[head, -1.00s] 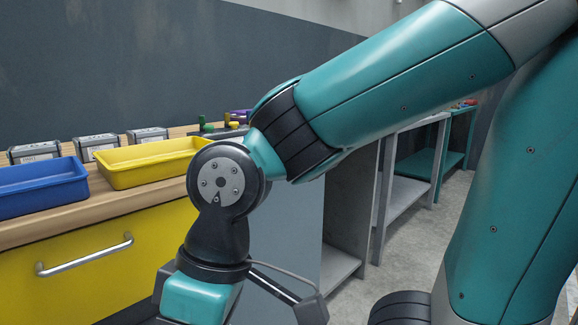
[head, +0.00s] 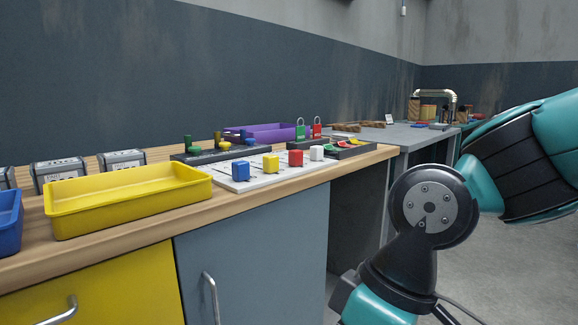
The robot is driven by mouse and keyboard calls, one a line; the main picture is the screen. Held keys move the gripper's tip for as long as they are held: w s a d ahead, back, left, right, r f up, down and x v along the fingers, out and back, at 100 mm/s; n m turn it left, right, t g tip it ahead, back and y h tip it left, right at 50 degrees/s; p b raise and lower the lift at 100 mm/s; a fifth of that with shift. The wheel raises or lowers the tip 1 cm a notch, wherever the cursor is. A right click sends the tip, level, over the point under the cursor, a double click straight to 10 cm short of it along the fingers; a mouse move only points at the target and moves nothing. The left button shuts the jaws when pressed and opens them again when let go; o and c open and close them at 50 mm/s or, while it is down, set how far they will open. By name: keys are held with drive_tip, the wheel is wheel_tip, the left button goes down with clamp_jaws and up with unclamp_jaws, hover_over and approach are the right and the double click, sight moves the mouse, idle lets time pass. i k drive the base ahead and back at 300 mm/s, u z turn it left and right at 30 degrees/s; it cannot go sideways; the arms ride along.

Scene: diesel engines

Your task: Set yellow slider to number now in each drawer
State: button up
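A white slider board (head: 228,184) lies on the wooden bench top, with blue, yellow, red and white blocks along it. The yellow slider block (head: 271,164) is second from the left, between the blue block (head: 240,171) and the red block (head: 295,158). Any numbers on the board are too small to read. A yellow drawer (head: 110,292) with a metal handle is in the bench front, and it looks shut. My arm is at the right, away from the board. My gripper is out of the picture below.
A yellow tray (head: 130,205) and a blue tray (head: 8,222) stand left of the board. Grey boxes (head: 122,160) sit behind them. A purple tray (head: 268,131) and red and green padlocks (head: 317,129) are farther back. A grey cabinet door (head: 255,262) is below; open floor is at right.

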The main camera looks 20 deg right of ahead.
sight(270, 163)
drive_tip(key=u, duration=0.15)
drive_tip(key=k, duration=0.3)
drive_tip(key=z, duration=0.75)
drive_tip(key=i, duration=0.8)
drive_tip(key=u, duration=0.55)
drive_tip(key=i, duration=0.5)
drive_tip(key=u, duration=0.35)
